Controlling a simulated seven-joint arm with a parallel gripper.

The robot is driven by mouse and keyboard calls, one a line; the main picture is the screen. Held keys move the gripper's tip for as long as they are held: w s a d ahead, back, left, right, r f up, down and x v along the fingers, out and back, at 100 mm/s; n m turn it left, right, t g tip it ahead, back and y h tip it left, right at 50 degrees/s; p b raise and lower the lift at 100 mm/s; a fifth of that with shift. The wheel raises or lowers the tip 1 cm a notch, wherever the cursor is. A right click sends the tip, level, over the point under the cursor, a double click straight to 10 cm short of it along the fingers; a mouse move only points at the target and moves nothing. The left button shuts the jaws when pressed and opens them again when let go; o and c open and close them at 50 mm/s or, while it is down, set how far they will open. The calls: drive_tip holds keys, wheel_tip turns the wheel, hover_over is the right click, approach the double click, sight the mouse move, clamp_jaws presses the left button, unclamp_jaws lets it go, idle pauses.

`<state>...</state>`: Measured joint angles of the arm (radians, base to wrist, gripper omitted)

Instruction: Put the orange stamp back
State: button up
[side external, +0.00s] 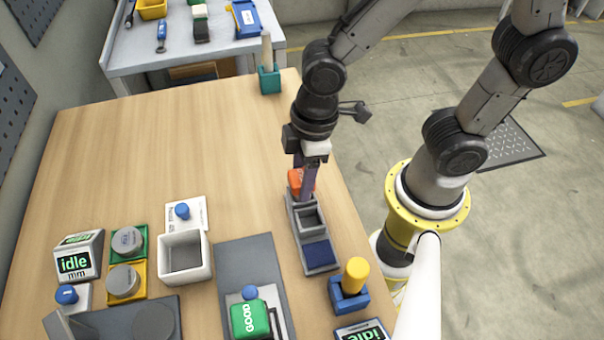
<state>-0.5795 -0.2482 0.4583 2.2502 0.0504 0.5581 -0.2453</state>
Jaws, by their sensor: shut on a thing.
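The orange stamp (295,183) is at the top end of a narrow grey stamp holder (302,258) near the table's right edge. My gripper (304,172) points down at the stamp, shut on it. The fingers hide part of the stamp. I cannot tell whether the stamp touches the holder or hangs just above it. The holder has an open grey compartment in its middle and a dark blue pad at its near end.
A yellow-topped blue stamp (350,285) stands right of the holder. A green "GOOD" block (250,318) sits on a dark mat to the left. A white open box (184,257) and idle displays (75,258) stand further left. A teal holder (269,80) is at the far corner. The upper-left table is clear.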

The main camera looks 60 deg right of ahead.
drive_tip(key=shift+f, duration=0.45)
idle(0.9)
drive_tip(key=o, duration=0.9)
drive_tip(key=shift+c, duration=0.2)
drive_tip(key=shift+r, duration=0.15)
drive_tip(key=shift+r, duration=0.85)
drive_tip(key=o, duration=0.4)
